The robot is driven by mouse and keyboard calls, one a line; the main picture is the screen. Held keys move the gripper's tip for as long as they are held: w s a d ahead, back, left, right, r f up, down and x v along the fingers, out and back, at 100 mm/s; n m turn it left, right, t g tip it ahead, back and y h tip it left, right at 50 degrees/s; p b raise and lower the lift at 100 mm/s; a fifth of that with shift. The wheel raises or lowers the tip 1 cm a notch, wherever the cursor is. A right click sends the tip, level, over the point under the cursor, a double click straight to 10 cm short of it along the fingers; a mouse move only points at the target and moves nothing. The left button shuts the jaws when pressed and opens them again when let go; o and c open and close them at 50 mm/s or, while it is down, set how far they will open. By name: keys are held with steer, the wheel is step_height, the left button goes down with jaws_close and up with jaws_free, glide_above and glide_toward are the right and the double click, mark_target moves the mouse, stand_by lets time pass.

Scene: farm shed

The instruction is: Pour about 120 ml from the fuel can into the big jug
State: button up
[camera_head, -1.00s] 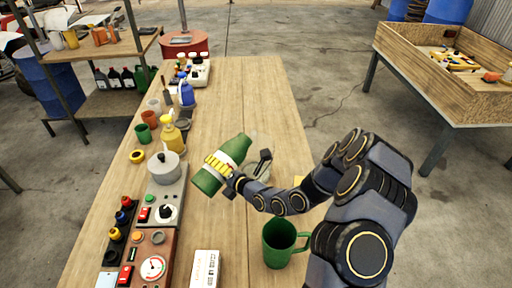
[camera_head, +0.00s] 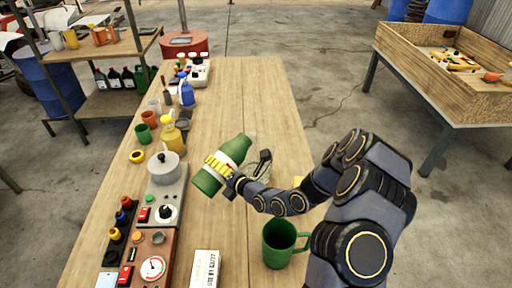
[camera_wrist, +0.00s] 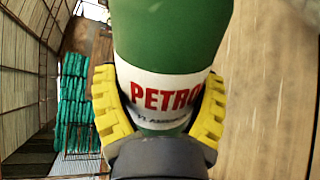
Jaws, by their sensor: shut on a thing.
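The fuel can (camera_head: 208,182) is a green cylinder with a white band and shows tilted in the head view. In the wrist view its green body (camera_wrist: 172,35) fills the upper middle, with "PETRO" readable on the band. My gripper (camera_head: 218,165) is shut around the can, its yellow pads on both sides of the band (camera_wrist: 160,98). The can's mouth cannot be made out. A green handled vessel (camera_head: 280,243), perhaps the big jug, stands upright and open at the table's front, to the right and nearer than the can. A pale, partly hidden thing (camera_head: 262,182) is behind my gripper.
A row of things lines the table's left side: a grey pot (camera_head: 165,167), a yellow bottle (camera_head: 170,134), a blue jug (camera_head: 186,95) and control boxes (camera_head: 152,268). A white box (camera_head: 206,270) lies at the front. The table's far middle (camera_head: 245,90) is clear.

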mark_target(226, 161)
stand_by(0.9)
steer(key=shift+w+d+f+n+t, duration=0.15)
steer(key=shift+w+n+t, duration=0.1)
steer(key=shift+n, duration=0.35)
steer(key=shift+w+d+n+t, duration=0.15)
steer(key=shift+w+n, duration=0.05)
steer(key=shift+n, duration=0.4)
steer(key=shift+w+d+f+n+t+h+b, duration=0.15)
steer(key=shift+w+d+f+n+h+b, duration=0.05)
steer(key=shift+f+n, duration=0.25)
steer(key=shift+w+d+f+n+t+h+b, duration=0.15)
steer(key=shift+f+n+h, duration=0.05)
steer(key=shift+f+n, duration=0.25)
steer(key=shift+w+d+r+n, duration=0.15)
steer(key=shift+w+d+n, duration=0.1)
steer(key=shift+n, duration=0.25)
steer(key=shift+w+r+n+t, duration=0.1)
steer(key=shift+n+t, duration=0.2)
steer(key=shift+n, duration=0.5)
steer(key=shift+r+n+t, duration=0.4)
steer(key=shift+r+n, duration=0.4)
steer(key=shift+n, duration=0.1)
steer(key=shift+f+n+b, duration=0.2)
steer(key=shift+n+b, duration=0.1)
steer(key=shift+n, duration=0.7)
steer(key=shift+w+d+r+n+t, duration=0.15)
steer(key=shift+r+n+t, duration=0.35)
steer(key=shift+n, duration=0.5)
